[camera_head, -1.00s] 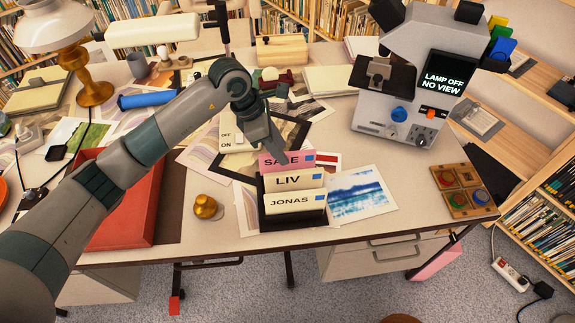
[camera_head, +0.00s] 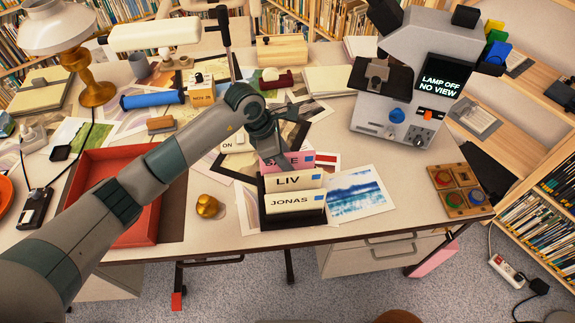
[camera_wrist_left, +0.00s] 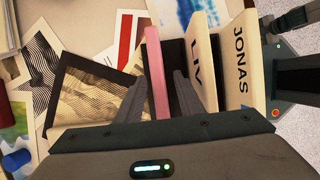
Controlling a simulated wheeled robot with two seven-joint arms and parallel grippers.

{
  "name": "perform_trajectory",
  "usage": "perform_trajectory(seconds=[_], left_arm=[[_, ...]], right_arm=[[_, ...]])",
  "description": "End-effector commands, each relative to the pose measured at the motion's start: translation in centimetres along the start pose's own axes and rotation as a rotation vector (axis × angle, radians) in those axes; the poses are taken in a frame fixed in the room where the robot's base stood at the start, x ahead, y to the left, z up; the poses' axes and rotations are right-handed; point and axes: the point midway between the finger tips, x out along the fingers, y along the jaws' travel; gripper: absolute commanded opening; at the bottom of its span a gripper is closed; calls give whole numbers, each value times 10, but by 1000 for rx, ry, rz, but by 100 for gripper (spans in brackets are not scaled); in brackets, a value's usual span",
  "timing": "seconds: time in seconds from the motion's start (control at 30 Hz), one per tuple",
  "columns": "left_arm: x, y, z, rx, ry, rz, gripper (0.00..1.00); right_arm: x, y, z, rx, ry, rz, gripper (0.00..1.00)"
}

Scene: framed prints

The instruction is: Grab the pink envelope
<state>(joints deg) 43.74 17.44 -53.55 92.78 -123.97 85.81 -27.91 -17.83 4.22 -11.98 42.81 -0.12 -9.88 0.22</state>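The pink envelope (camera_head: 297,166) stands upright at the back of a dark holder (camera_head: 297,222) near the desk's front edge. Cream envelopes marked LIV (camera_head: 288,181) and JONAS (camera_head: 292,202) stand in front of it. My left gripper (camera_head: 276,150) is over the pink envelope and hides part of its lettering. In the left wrist view, the pink envelope (camera_wrist_left: 157,70) lies between the two spread fingers (camera_wrist_left: 160,84). One finger is between it and the LIV envelope. Gaps seem to show beside the pink envelope.
A red tray (camera_head: 148,215) and a brass knob-like object (camera_head: 207,206) are left of the holder. A blue print (camera_head: 358,192) lies to its right. A grey machine (camera_head: 400,120) and a wooden button board (camera_head: 459,190) stand further right.

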Motion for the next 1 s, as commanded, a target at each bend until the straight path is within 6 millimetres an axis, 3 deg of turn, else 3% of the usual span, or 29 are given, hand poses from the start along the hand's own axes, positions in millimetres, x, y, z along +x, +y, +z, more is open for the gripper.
perform_trajectory(seconds=[1.0], left_arm=[[4, 0, -2, 0, 0, -1, 34]], right_arm=[[6, -1, 1, 0, 5, -1, 31]])
